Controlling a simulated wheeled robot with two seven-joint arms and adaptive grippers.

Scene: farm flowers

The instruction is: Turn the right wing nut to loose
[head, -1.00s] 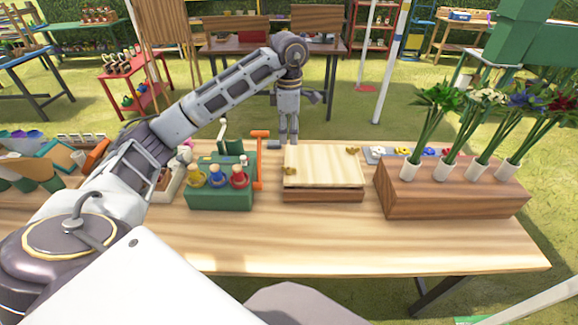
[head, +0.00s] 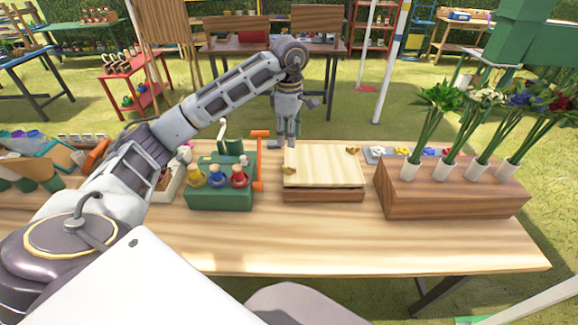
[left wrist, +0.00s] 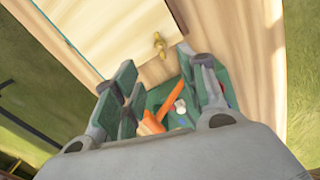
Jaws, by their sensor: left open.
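The flower press has a pale wooden top board (head: 322,168) over a darker base, in the middle of the table. The right wing nut (head: 353,150), brass-coloured, sits near the board's right back corner. My left gripper (head: 283,145) is at the press's left back corner, well left of that nut, and holds nothing. In the left wrist view its two fingers (left wrist: 160,95) stand apart. Beyond them a brass wing nut (left wrist: 159,42) shows on the board (left wrist: 110,30), not between the fingers; I take it for the left one. My right gripper is out of view.
A green rack (head: 222,195) with coloured bottles and an orange handle (head: 260,160) stands left of the press. A wooden block (head: 450,192) with flowers in white tubes stands to the right. The front strip of the table (head: 350,235) is clear.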

